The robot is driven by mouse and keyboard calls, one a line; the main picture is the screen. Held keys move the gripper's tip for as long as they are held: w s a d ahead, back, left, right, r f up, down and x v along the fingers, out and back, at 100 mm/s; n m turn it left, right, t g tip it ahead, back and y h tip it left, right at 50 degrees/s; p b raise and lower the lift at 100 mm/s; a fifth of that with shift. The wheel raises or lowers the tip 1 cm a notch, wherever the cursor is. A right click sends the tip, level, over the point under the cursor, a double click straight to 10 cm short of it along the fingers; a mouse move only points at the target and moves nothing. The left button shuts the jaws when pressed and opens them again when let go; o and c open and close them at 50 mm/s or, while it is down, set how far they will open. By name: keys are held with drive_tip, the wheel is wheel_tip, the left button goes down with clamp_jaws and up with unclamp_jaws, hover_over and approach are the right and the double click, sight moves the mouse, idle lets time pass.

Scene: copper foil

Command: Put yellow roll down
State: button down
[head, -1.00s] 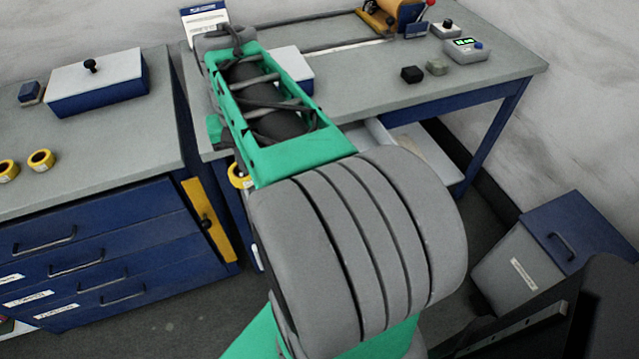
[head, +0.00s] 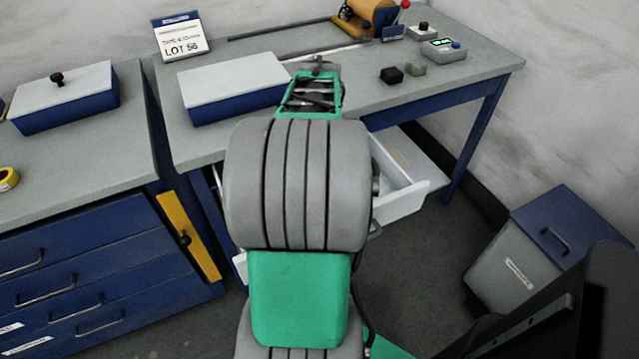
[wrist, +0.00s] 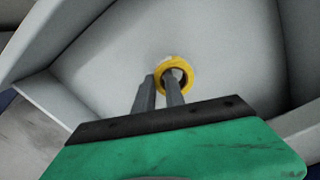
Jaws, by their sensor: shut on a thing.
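The yellow roll (wrist: 173,62) shows in the wrist view as a small ring at the tips of my gripper (wrist: 160,88). One finger passes into or over its hole and the other is beside it, so the jaws are shut on its wall. Behind the roll is the pale inside of an open drawer (wrist: 100,62). I cannot tell whether the roll touches the drawer's floor. In the head view the white drawer (head: 405,203) juts out from under the bench, and my arm hides the gripper and the held roll.
Another yellow roll (head: 7,180) lies on the left cabinet top. A blue box with a pale lid (head: 233,82) and a LOT 56 sign (head: 182,40) stand on the bench (head: 455,82). A grey bin with a blue lid (head: 567,232) stands on the floor at right.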

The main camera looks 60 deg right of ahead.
drive_tip(key=shift+d+f, duration=0.2)
drive_tip(key=shift+f, duration=1.7)
drive_tip(key=c, duration=1.4)
unclamp_jaws()
drive_tip(key=shift+r, duration=0.1)
wheel_tip(320, 180, up, 12)
drive_tip(key=shift+a+r+p, duration=0.1)
drive_tip(key=shift+p, duration=0.45)
drive_tip(key=w+a+f+n, duration=0.1)
drive_tip(key=w+a+n, duration=0.2)
drive_tip(key=w+a, duration=0.55)
drive_tip(key=a+f+n+t, duration=0.1)
drive_tip(key=a+f+n, duration=0.2)
drive_tip(key=a, duration=0.9)
drive_tip(key=s+a+f+n+t, duration=0.1)
drive_tip(key=a+f+n, duration=0.2)
drive_tip(key=a, duration=0.9)
drive_tip(key=shift+s+a+n, duration=0.3)
drive_tip(key=shift+n, duration=0.4)
